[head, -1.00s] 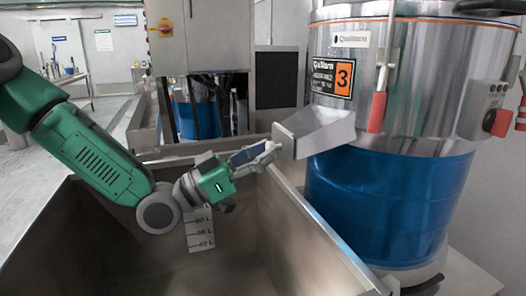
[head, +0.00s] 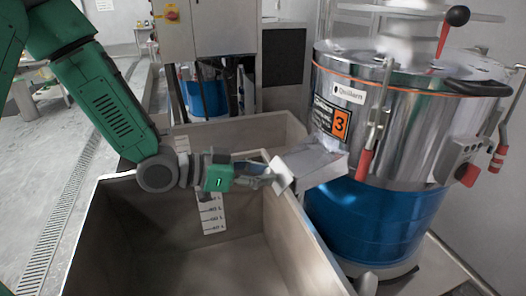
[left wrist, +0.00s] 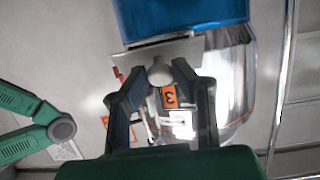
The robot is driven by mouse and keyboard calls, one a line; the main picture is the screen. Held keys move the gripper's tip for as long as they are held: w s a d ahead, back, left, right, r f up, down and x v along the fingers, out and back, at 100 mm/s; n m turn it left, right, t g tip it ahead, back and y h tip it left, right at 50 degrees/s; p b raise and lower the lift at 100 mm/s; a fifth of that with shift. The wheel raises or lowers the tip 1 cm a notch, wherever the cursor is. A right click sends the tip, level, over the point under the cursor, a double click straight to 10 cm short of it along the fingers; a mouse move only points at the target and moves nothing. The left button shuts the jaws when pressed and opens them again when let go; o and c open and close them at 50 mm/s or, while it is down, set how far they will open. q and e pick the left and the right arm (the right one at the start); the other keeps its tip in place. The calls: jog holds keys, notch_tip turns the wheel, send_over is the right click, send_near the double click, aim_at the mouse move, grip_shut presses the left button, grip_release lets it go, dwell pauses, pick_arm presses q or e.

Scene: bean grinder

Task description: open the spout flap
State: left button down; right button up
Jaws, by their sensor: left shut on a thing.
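The spout flap (head: 281,176) is a pale metal plate at the left end of the boxy metal spout (head: 315,165) on the grinder (head: 410,115). My left gripper (head: 267,176) reaches it from the left and is shut on the flap's small rounded knob. In the left wrist view, the fingers sit on either side of this grey knob (left wrist: 160,73), with the flap (left wrist: 190,47) behind it. The fingers hide part of the flap. I cannot tell whether a gap shows between flap and spout. My right gripper is in neither view.
A large open metal bin (head: 190,265) lies below the gripper, its right wall close to the spout. The grinder's blue lower drum (head: 360,220) stands right of the bin. Red-handled latches (head: 365,163) hang on its side. A grey cabinet (head: 205,35) stands behind.

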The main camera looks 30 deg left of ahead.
aim_at(278, 175)
pick_arm(q)
jog(key=r+g+y+p, duration=0.2)
jog(key=p, duration=0.4)
jog(key=w+r+g+y+p, duration=0.1)
jog(key=r+g+y+p, duration=0.1)
jog(key=p, duration=0.4)
jog(key=shift+d+r, duration=0.1)
jog(key=shift+d, duration=0.1)
jog(key=shift+d+g+y+p, duration=0.1)
jog(key=shift+g+y+p, duration=0.3)
jog(key=shift+g, duration=0.1)
jog(key=shift+w+d+r+g+y+p, duration=0.2)
jog(key=shift+r+g+y+p, duration=0.1)
jog(key=shift+g+y, duration=0.35)
jog(key=g+y, duration=0.1)
jog(key=g, duration=0.1)
jog(key=d+g+y, duration=0.1)
jog(key=shift+w+r+y, duration=0.3)
jog(key=shift+w+y, duration=0.05)
jog(key=shift+w, duration=0.05)
jog(key=shift+w+d+r+g+y, duration=0.2)
jog(key=shift+g+y, duration=0.4)
jog(key=shift+g, duration=0.25)
jog(key=shift+f, duration=0.1)
